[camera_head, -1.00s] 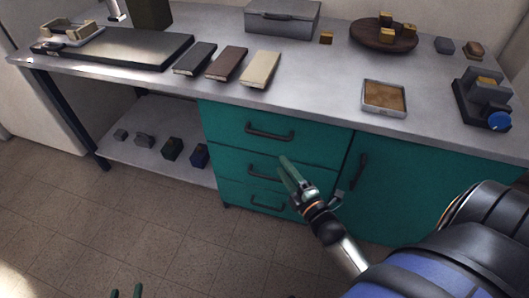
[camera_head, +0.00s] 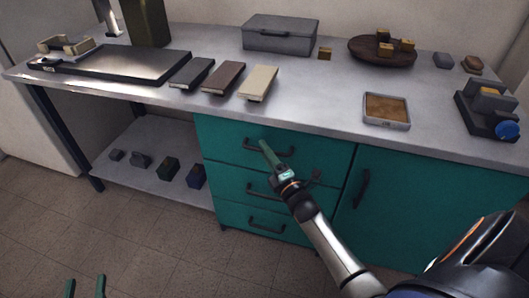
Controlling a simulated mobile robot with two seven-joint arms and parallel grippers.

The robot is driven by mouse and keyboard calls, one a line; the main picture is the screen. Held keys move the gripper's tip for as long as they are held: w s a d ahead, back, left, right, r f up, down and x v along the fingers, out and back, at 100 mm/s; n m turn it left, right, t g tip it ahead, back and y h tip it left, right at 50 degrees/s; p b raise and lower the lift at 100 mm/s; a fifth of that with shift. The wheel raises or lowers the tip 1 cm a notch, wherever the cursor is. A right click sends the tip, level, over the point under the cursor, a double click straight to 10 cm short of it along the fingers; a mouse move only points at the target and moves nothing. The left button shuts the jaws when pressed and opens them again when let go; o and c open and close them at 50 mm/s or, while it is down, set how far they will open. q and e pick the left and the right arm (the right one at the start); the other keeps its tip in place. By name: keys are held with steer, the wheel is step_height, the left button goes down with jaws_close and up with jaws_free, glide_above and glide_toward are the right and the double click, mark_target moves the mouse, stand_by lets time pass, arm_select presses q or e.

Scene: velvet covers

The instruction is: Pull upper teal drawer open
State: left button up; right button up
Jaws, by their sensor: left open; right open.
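The upper teal drawer (camera_head: 219,136) is the top one of three under the worktop, and it looks shut. I cannot tell whether the fingers touch the handle. My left gripper (camera_head: 85,287) is open and empty low at the bottom left, far from the drawers, with only its fingertips in view.
Below are a middle drawer (camera_head: 225,184) and a lower drawer (camera_head: 232,217). A teal cupboard door (camera_head: 420,200) stands to the right. The worktop (camera_head: 320,95) overhangs the drawers and holds books, a grey case (camera_head: 281,35) and a tray (camera_head: 386,111). The floor in front is clear.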

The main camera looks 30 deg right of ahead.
steer(key=shift+w+r, duration=0.1)
steer(key=shift+w, duration=0.4)
jaws_close()
stand_by(1.2)
